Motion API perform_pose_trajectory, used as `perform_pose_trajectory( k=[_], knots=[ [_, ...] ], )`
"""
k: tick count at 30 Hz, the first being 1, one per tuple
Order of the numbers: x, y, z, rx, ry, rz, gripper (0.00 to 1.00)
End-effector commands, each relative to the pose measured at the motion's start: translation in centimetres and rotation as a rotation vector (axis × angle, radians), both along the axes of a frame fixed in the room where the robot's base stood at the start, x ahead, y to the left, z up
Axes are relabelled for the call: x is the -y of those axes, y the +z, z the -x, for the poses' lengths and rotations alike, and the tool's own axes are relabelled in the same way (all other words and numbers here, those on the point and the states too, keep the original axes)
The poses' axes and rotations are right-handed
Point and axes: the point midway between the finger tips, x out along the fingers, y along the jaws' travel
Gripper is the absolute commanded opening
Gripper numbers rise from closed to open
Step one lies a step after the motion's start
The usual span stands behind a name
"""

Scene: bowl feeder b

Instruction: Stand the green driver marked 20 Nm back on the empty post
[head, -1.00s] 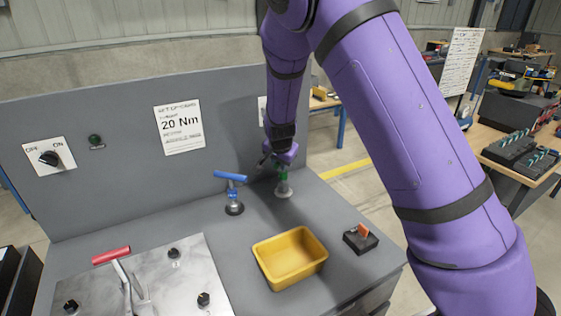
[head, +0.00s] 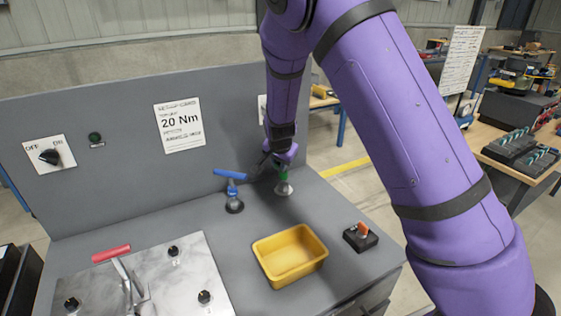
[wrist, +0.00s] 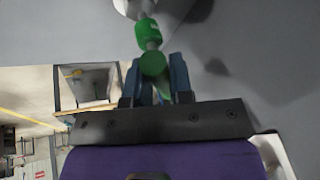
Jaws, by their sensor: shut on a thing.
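The green driver (head: 283,177) is upright at the back of the grey bench, right of the blue driver. It also shows in the wrist view (wrist: 146,33), its green body between my fingers and a small pale mark on it. My gripper (wrist: 158,75) is shut on its handle end. A pale round base (head: 284,189) lies directly under the driver; I cannot tell whether the driver is fully seated on a post there. The post itself is hidden. The blue driver (head: 232,189) stands on its own dark base, its T-handle close to my gripper.
A yellow bin (head: 290,280) and a small black block with an orange switch (head: 361,237) stand in front. A metal plate with a red-handled clamp (head: 111,254) is at front left. The back panel carries a 20 Nm sign (head: 181,122) and an OFF/ON switch (head: 50,157).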

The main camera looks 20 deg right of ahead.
Motion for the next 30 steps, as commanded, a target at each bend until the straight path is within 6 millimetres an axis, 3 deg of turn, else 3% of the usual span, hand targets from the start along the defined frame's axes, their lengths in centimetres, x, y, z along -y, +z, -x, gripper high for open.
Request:
perform_pose_trajectory(
  k=[1, 2, 5, 17, 30],
  knots=[
    [0.0, 0.1, 0.0, 0.001, 0.000, 0.000, 0.00],
    [0.0, 0.1, 0.0, 0.001, 0.000, 0.000, 0.28],
    [0.0, 0.1, 0.0, 0.001, 0.000, 0.000, 0.51],
    [-0.2, 0.7, 0.3, 0.001, 0.001, 0.000, 0.51],
    [-1.3, 7.4, 3.4, 0.003, 0.003, -0.002, 0.51]
  ],
)
